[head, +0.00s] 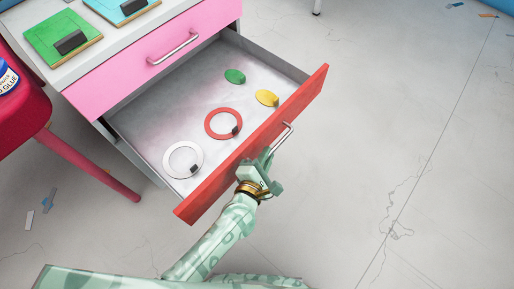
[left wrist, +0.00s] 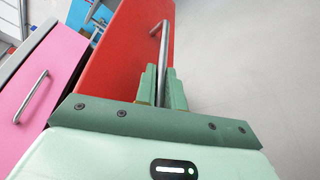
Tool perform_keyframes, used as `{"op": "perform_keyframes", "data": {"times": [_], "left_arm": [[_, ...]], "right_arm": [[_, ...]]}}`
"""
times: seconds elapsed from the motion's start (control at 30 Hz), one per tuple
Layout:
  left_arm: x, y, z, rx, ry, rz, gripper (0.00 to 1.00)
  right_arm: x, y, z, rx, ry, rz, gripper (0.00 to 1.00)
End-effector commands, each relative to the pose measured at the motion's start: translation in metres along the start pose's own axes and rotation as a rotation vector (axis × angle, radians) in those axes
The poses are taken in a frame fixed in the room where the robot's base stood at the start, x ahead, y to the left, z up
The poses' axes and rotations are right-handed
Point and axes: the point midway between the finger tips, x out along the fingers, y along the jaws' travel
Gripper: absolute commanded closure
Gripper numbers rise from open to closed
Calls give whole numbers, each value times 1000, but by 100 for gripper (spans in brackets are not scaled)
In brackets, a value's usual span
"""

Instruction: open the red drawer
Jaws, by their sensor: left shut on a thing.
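The red drawer (head: 297,106) stands pulled well out of the cabinet in the head view, below a closed pink drawer (head: 150,55). Its red front also shows in the left wrist view (left wrist: 118,60). My left gripper (head: 268,161) is shut on the silver bar handle (head: 286,134) of the red drawer; in the left wrist view the handle (left wrist: 164,45) runs between the two green fingers (left wrist: 162,86). Inside the drawer lie a red ring (head: 208,131), a white ring (head: 168,164), a green disc (head: 235,76) and a yellow disc (head: 267,98). My right gripper is not in view.
Green (head: 45,45) and blue (head: 108,6) boards with dark blocks lie on the cabinet top. A red stool (head: 25,115) holding a glue bottle (head: 8,78) stands at the left. The floor at the right is open, with small scraps at its far edge.

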Motion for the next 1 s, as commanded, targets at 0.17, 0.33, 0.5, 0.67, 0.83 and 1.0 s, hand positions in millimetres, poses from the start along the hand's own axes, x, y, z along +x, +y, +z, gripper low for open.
{"op": "perform_keyframes", "data": {"times": [0.17, 0.33, 0.5, 0.67, 0.83, 1.0], "left_arm": [[-3, -4, 4, -1, 2, -2, 100], [-3, -5, 5, 0, 2, -2, 100], [-3, -5, 5, 0, 2, -2, 100], [-3, -5, 5, 0, 2, -2, 67], [-3, -5, 5, 0, 1, -1, 67], [-9, -4, 5, 2, 1, -1, 67]], "right_arm": [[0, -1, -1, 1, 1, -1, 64], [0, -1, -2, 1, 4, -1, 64], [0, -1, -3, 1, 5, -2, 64], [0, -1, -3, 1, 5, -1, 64], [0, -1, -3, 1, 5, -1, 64], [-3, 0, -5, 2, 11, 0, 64]]}}
